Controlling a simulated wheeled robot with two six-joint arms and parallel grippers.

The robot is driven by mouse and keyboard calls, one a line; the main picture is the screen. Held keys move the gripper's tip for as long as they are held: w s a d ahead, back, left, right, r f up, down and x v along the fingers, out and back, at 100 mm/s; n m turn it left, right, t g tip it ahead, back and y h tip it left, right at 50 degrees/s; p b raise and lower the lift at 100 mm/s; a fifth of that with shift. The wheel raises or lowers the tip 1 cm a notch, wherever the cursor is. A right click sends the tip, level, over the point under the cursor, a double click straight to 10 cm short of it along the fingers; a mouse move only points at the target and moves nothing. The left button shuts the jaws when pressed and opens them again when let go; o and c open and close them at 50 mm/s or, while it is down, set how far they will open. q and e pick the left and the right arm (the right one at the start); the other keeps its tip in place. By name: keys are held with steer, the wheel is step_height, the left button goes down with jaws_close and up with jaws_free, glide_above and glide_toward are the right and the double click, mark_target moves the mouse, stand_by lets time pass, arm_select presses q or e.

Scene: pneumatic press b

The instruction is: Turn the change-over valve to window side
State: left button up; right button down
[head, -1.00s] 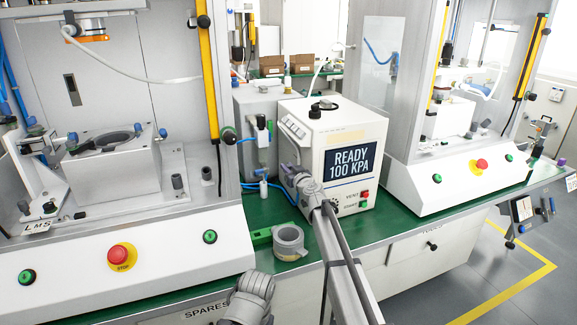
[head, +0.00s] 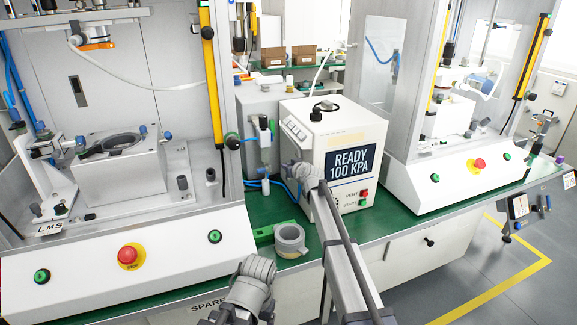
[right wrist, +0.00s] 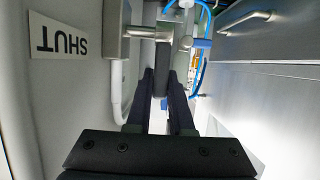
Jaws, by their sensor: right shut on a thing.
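My right gripper (right wrist: 162,92) is shut on a dark grey handle piece (right wrist: 163,58) in the right wrist view. The piece hangs below a metal crossbar (right wrist: 142,32) with a short upright cylinder (right wrist: 187,42) beside it. I take this to be the change-over valve; its labels for the two sides do not show. In the head view my right arm reaches to the left side of the white READY 100 KPA box (head: 330,135), and its wrist hides the fingers and the valve. A grey arm part of mine shows at the bottom; no left fingers are visible.
An upside-down SHUT label (right wrist: 62,38) is on the pale panel beside the gripper. Blue hoses (right wrist: 205,45) run close on the other side. A tape roll (head: 290,240) sits on the green bench top (head: 225,273). Presses (head: 125,245) (head: 455,180) stand on both sides.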

steer(key=c, duration=0.8)
jaws_free()
steer(key=shift+w, duration=0.1)
steer(key=p+v, duration=0.2)
steer(key=v, duration=0.6)
steer(key=shift+p, duration=0.4)
steer(key=shift+a, duration=0.15)
